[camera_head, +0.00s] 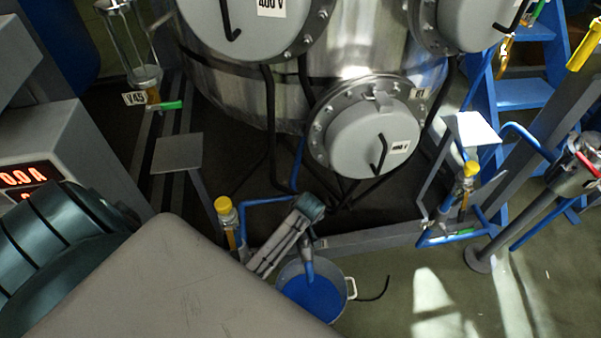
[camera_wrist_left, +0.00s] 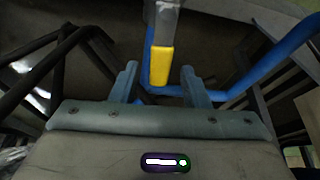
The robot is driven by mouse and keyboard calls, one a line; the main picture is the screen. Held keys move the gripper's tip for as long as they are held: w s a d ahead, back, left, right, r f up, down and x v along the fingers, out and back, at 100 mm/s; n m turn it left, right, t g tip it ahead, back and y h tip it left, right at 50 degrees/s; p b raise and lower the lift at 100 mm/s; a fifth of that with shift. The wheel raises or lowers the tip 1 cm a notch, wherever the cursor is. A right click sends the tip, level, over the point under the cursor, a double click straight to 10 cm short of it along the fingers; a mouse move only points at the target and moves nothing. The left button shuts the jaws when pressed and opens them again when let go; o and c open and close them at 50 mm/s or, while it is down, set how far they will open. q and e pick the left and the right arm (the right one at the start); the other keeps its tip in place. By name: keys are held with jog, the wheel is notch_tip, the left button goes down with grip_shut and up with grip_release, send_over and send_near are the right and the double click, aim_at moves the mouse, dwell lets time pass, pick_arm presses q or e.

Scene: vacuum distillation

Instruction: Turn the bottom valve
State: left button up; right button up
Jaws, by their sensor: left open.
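In the left wrist view a yellow valve handle (camera_wrist_left: 161,66) hangs from a grey fitting, with blue pipe (camera_wrist_left: 270,72) beside and behind it. My left gripper (camera_wrist_left: 160,70) is open. Its two fingers stand on either side of the handle, with a gap visible on each side; whether the handle lies at fingertip depth is unclear. In the head view my left arm comes in from the lower left, and a grey and teal part that looks like my gripper is over the bucket (camera_head: 351,288). The handle cannot be made out there. My right gripper is not in view.
A steel vessel (camera_head: 235,95) with round grey hatches stands behind. Yellow-capped valves stand at left (camera_head: 223,204) and right (camera_head: 471,168) on blue pipes. The bucket holds blue liquid. Blue steps (camera_head: 522,93) are at upper right. The floor at lower right is clear.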

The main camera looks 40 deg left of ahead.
pick_arm(q)
jog(key=p+v, duration=0.2)
jog(key=v, duration=0.8)
jog(key=shift+d+r, duration=0.2)
jog(key=shift+r, duration=0.15)
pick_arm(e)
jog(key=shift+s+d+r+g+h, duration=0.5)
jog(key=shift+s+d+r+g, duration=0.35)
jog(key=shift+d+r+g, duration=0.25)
pick_arm(q)
jog(key=shift+s, duration=0.15)
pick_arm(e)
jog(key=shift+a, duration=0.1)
